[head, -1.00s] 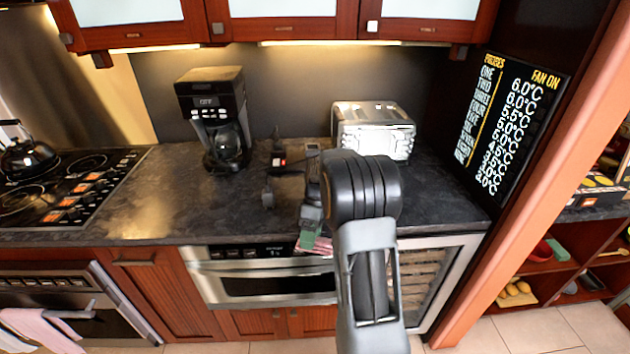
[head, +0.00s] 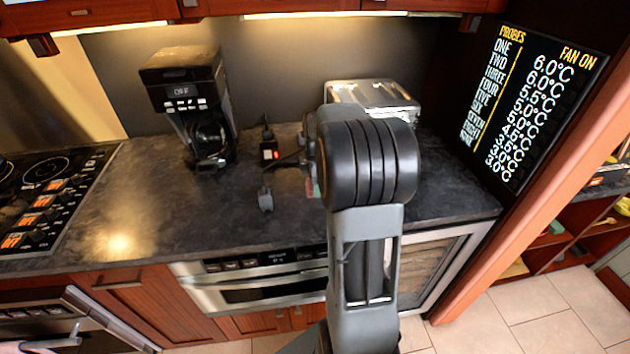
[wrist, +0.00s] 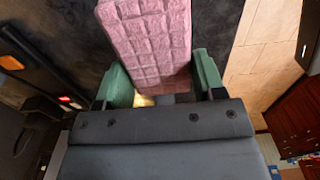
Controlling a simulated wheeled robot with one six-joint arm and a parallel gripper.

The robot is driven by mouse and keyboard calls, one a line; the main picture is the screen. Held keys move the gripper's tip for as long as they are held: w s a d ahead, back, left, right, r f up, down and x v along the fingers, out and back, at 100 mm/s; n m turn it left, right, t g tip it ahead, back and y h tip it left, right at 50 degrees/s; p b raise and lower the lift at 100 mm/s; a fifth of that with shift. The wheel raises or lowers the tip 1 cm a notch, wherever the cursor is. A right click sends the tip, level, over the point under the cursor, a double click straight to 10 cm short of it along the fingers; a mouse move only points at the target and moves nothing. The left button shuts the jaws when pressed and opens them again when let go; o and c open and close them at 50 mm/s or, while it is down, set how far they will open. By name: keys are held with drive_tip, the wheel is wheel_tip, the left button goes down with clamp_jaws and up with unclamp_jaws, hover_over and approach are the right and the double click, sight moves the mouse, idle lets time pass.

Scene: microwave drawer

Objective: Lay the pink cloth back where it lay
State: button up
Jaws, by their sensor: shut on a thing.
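The pink cloth (wrist: 145,35) has a quilted grid pattern. In the wrist view it sticks out between the two green fingertips of my gripper (wrist: 163,78), which is shut on it. The dark counter (head: 130,205) lies beyond the cloth in that view; I cannot tell whether the cloth touches it.
A black coffee maker (head: 190,105) stands left on the counter. A silver toaster (head: 375,95) stands at the back, partly behind my arm. A stove (head: 45,195) is far left. The left-middle counter is clear.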

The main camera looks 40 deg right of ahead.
sight(318, 206)
drive_tip(key=shift+d+r, duration=0.15)
drive_tip(key=shift+d, duration=0.05)
drive_tip(key=shift+f+b, duration=2.2)
drive_tip(key=shift+f, duration=1.15)
drive_tip(key=o, duration=1.1)
